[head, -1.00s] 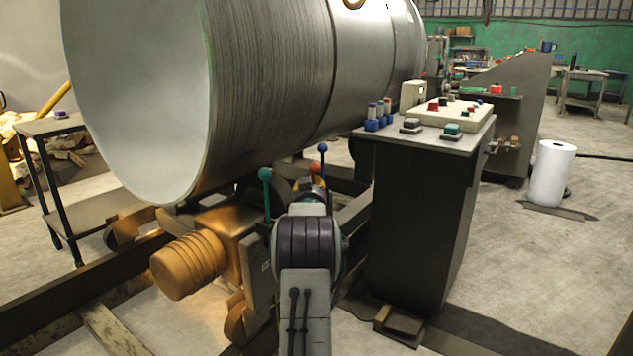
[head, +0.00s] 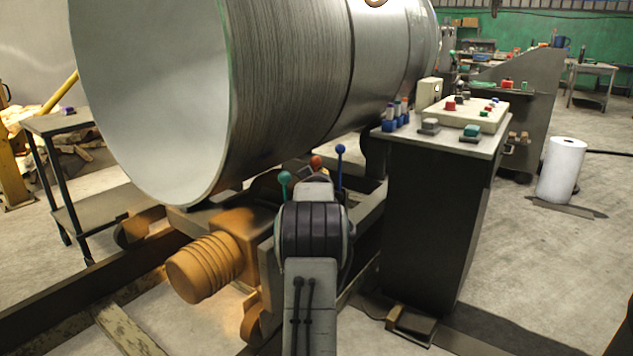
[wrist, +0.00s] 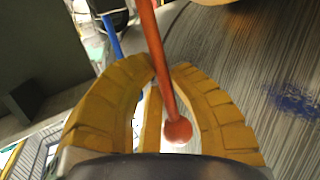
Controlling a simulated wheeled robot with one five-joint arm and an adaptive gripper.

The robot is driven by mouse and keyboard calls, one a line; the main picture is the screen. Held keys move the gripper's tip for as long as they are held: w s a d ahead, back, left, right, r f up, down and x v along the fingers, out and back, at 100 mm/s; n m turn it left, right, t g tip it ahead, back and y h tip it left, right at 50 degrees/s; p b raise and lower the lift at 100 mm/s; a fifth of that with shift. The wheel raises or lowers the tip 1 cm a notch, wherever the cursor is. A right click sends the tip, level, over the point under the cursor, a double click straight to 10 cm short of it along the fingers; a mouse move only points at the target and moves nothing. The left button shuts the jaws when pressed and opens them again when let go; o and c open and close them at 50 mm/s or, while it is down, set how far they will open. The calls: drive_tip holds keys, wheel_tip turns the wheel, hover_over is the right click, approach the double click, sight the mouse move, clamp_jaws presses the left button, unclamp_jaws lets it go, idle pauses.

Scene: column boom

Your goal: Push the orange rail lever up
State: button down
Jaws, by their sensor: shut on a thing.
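The orange rail lever's knob (head: 316,162) shows in the head view just above my arm, between the teal-knobbed lever (head: 285,178) and the taller blue-knobbed lever (head: 340,149). In the wrist view, the orange lever (wrist: 157,45) runs down from the top edge between my fingers, with its round knob (wrist: 177,130) near the palm. My gripper (wrist: 164,70) has its yellow fingers closed around the orange rod, tips close on either side. In the head view my arm hides the gripper and the lower part of the lever. A blue lever rod (wrist: 112,38) stands left of it in the wrist view.
A large metal cylinder (head: 290,80) lies behind and above the levers. An orange motor (head: 205,268) sits left of my arm. A dark control console (head: 435,220) stands close on the right. Open floor lies farther right.

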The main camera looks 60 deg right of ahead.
drive_tip(key=c, duration=1.1)
unclamp_jaws()
drive_tip(key=shift+a, duration=0.15)
drive_tip(key=v, duration=1.1)
drive_tip(key=shift+s+a+r, duration=0.15)
drive_tip(key=shift+s+a, duration=0.05)
drive_tip(key=shift+a, duration=0.1)
